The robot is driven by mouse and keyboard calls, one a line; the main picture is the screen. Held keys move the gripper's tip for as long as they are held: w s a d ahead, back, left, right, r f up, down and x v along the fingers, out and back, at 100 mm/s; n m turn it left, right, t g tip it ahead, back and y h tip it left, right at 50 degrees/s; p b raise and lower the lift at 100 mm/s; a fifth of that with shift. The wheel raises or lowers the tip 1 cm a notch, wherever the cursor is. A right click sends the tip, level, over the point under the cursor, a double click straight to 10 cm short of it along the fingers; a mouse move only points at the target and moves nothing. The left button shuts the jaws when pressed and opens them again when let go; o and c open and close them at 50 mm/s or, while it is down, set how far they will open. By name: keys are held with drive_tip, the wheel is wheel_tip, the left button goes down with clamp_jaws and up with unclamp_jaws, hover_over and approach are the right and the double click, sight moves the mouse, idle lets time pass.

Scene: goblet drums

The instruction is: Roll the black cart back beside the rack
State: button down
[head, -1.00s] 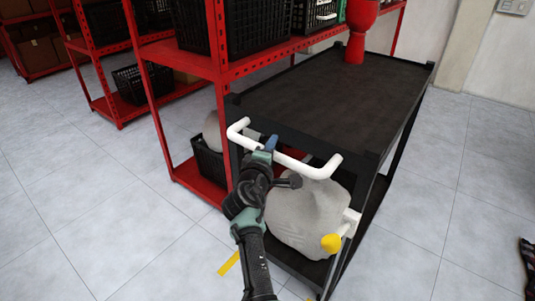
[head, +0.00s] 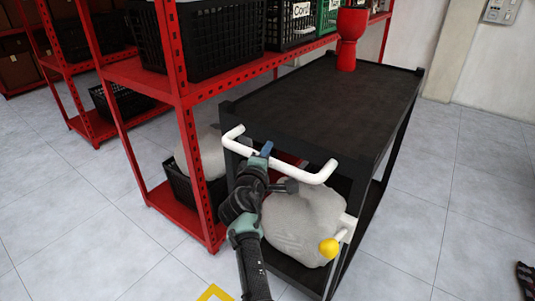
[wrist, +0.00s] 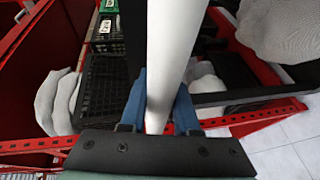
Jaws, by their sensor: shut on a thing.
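The black cart (head: 320,105) stands close along the right side of the red rack (head: 186,85), its long side roughly parallel to the shelves. Its white handle (head: 315,177) sticks out from the near end. My gripper (head: 265,150) is shut on the left part of this handle. In the wrist view, its blue fingers (wrist: 163,105) lie on both sides of the white bar (wrist: 170,50). A red goblet drum (head: 349,40) stands upright at the far end of the cart's top. A grey sack-like bundle (head: 300,225) rests on the lower shelf.
Black crates (head: 212,40) fill the rack's shelf, and a low crate with a pale bundle (head: 195,180) sits at its base. A yellow floor mark (head: 214,293) shows at the bottom.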

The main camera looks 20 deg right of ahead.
drive_tip(key=shift+r, duration=0.1)
drive_tip(key=c, duration=0.7)
unclamp_jaws()
drive_tip(key=shift+a, duration=0.1)
drive_tip(key=shift+o, duration=0.2)
drive_tip(key=p+v, duration=0.4)
drive_tip(key=v, duration=0.9)
